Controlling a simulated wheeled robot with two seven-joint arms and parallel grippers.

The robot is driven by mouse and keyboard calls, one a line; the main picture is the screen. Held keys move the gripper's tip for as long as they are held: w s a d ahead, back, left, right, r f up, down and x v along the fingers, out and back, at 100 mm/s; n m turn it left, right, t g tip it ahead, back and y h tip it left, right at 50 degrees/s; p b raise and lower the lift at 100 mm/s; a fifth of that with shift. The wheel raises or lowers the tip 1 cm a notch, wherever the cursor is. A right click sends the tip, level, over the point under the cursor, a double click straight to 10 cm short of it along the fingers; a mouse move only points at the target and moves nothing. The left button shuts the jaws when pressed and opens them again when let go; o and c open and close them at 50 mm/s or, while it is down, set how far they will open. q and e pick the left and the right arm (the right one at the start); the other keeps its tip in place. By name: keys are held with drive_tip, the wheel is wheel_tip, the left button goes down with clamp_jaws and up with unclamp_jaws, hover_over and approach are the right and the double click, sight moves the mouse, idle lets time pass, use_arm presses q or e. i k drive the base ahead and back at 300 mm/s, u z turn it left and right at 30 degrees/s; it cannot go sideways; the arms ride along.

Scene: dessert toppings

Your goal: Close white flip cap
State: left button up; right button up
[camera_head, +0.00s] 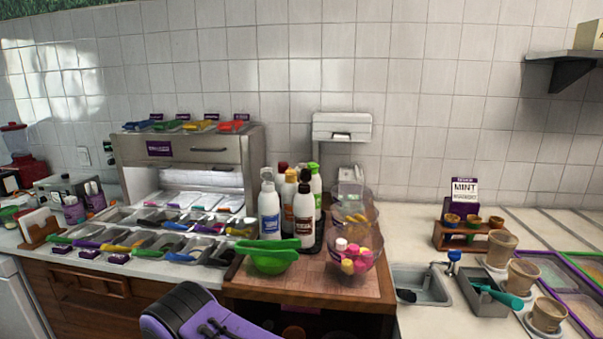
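Several bottles stand together on the wooden counter section near the middle. The front left one is a white bottle with a blue label (269,213) and a pale top (267,174). The caps are too small to tell whether any is flipped open, or which one is the white flip cap.
A green bowl (270,264) and a clear bowl of colourful pieces (355,257) stand in front of the bottles. A steel topping unit (240,152) is on the left. A white box (342,127) stands behind. A sink (424,284) and paper cups (523,274) are at right.

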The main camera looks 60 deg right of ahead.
sight(266, 175)
drive_tip(key=z, duration=0.05)
drive_tip(key=k, duration=0.1)
drive_tip(key=z, duration=1.3)
